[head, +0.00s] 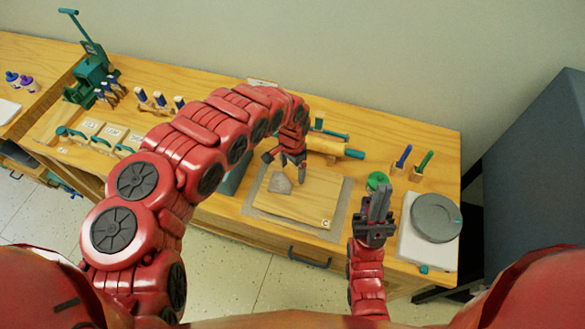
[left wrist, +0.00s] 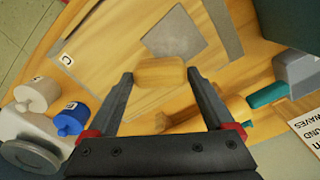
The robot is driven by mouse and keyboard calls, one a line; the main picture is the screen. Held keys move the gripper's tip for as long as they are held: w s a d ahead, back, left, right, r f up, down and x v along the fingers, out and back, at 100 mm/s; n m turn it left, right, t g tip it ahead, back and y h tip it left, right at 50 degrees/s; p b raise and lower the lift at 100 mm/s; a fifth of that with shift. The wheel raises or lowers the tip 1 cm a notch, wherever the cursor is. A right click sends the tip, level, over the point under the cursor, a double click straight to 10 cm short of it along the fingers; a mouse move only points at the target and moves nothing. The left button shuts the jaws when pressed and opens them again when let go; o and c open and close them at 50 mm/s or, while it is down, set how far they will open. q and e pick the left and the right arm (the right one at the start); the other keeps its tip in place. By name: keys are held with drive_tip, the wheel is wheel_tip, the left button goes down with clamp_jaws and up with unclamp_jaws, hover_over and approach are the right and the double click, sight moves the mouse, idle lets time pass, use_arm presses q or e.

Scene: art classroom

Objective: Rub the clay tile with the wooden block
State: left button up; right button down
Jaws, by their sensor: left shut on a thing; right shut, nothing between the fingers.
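The clay tile (head: 280,184) is a small grey slab lying on a wooden board (head: 305,205) on the workbench. In the left wrist view the tile (left wrist: 178,38) lies just beyond the wooden block. My left gripper (head: 291,163) reaches down over the back of the board. It is shut on the light wooden block (left wrist: 160,71), held by its two ends between the fingertips. The block overlaps the tile's near edge in the picture; I cannot tell whether they touch. The head view mostly hides the block. My right gripper (head: 378,204) is shut and empty, pointing up near the bench's front edge.
A rolling pin (head: 335,148) lies behind the board. A green lidded jar (head: 377,181) and a grey turntable (head: 435,217) stand to the right. A tool holder (head: 417,170) stands behind them. A green press (head: 92,78) stands far left.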

use_arm(q)
drive_tip(key=shift+f+b, duration=0.6)
drive_tip(key=shift+f, duration=0.25)
drive_tip(key=shift+r, duration=0.1)
